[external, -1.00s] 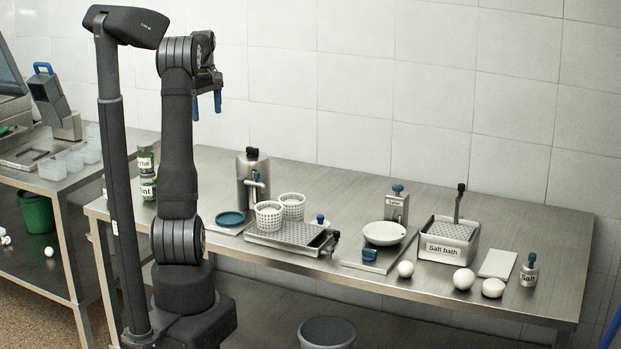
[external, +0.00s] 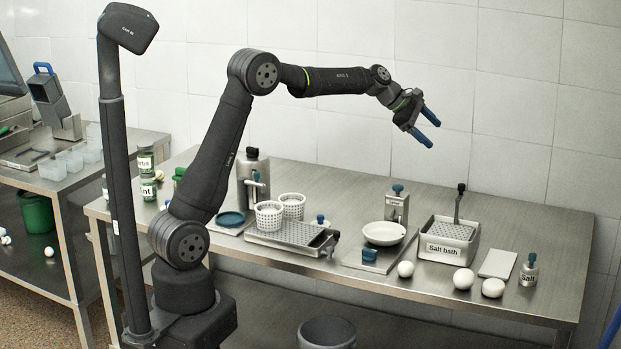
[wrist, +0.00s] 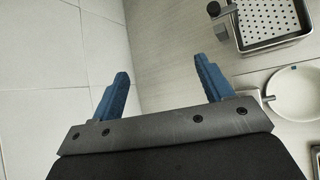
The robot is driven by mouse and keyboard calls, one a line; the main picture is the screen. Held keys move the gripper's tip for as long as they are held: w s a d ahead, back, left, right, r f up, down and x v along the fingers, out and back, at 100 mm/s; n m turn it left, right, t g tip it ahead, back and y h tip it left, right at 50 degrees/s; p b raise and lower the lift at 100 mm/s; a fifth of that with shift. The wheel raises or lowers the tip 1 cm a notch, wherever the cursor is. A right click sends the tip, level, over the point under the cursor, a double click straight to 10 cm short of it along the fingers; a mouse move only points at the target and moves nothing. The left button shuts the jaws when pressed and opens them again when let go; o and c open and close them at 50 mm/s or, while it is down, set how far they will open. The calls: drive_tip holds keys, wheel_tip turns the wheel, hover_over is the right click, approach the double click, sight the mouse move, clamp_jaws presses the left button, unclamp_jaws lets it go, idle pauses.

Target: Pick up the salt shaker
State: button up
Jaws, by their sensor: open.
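The salt shaker (external: 529,272) is a small grey bottle with a blue top and a "Salt" label. It stands upright near the right front of the steel table in the external view. It is not visible in the wrist view. My gripper (external: 431,129) is open and empty, high above the table near the back wall, well up and to the left of the shaker. Its two blue fingers are spread apart in the wrist view (wrist: 160,90).
The salt bath (external: 447,252), with an upright handle, stands left of the shaker. A white pad (external: 498,264) and white balls (external: 464,279) lie between them. A white dish (external: 384,233) and perforated baskets (external: 269,217) stand further left. The table's right end is clear.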

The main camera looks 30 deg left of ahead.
drive_tip(key=s+d+h, duration=0.1)
drive_tip(key=s+d, duration=0.2)
drive_tip(key=d, duration=0.3)
drive_tip(key=s+d+n+g+h, duration=0.1)
drive_tip(key=s+d, duration=0.2)
drive_tip(key=d, duration=0.3)
drive_tip(key=s+d+h, duration=0.1)
drive_tip(key=s+d, duration=0.3)
drive_tip(key=d, duration=0.3)
drive_tip(key=n+g+h, duration=0.1)
drive_tip(key=n, duration=0.2)
hover_over(538, 274)
drive_tip(key=w+a, duration=0.1)
drive_tip(key=a, duration=0.3)
drive_tip(key=f, duration=2.3)
drive_tip(key=shift+w+a+f, duration=0.2)
drive_tip(key=shift+w+f, duration=0.05)
drive_tip(key=shift+f, duration=0.1)
drive_tip(key=shift+h, duration=0.3)
drive_tip(key=shift+x, duration=2.6)
drive_tip(key=shift+a+f, duration=0.1)
drive_tip(key=c, duration=1.1)
